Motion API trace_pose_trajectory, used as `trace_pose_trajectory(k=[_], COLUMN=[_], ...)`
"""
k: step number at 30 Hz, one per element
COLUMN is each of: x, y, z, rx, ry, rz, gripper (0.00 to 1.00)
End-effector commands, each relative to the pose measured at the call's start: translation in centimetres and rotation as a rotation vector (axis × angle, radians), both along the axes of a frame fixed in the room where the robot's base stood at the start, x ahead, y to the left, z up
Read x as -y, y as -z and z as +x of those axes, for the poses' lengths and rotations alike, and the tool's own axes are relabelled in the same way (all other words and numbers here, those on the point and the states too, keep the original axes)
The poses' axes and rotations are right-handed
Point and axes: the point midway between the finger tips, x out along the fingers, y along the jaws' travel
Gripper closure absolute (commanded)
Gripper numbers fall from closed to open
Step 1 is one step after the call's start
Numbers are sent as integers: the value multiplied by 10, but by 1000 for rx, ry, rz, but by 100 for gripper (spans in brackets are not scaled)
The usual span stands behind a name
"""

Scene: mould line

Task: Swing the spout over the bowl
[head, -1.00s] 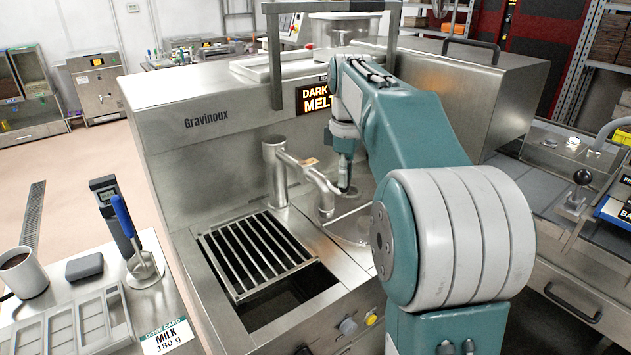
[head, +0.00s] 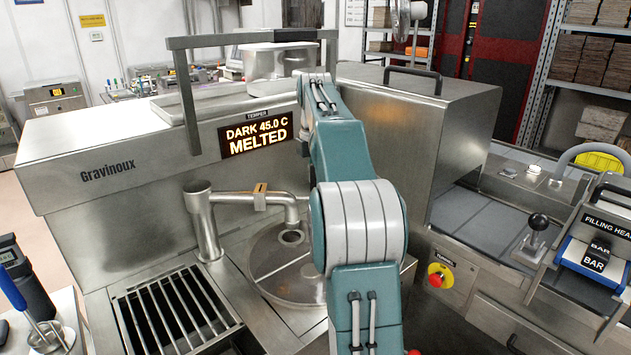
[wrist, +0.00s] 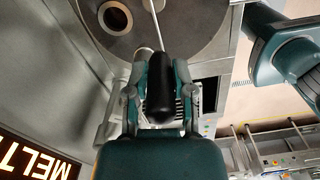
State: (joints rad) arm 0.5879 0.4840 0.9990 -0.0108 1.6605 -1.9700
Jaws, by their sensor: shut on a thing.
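The metal spout (head: 262,198) runs right from its upright post (head: 204,225) in the head view and carries a small tan tab. Its downturned end is above the round metal bowl (head: 265,265), near a ringed opening in the bowl's top. The bowl's top also shows in the wrist view (wrist: 197,25). My gripper (wrist: 163,75) is shut on a black handle (wrist: 160,100) in the wrist view. A thin pale rod runs from the handle over the bowl. My arm hides the gripper in the head view, so how the handle meets the spout cannot be seen.
A slatted grate (head: 175,312) lies left of the bowl. A raised metal frame (head: 184,95) stands behind the spout. A lit display (head: 256,133) reads "DARK 45.0 C MELTED". A large steel housing (head: 430,115) and a conveyor (head: 480,225) are at the right.

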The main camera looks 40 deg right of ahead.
Motion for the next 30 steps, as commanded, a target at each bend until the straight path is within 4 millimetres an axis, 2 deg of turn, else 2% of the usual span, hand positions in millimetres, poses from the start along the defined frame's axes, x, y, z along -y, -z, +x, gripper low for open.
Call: trace_pose_trajectory(k=[6, 13, 30], x=[10, 17, 21], y=[-1, -2, -5], z=[19, 32, 44], rx=[12, 15, 17], ry=[-91, -157, -217], rz=[7, 7, 6], gripper=[100, 100, 100])
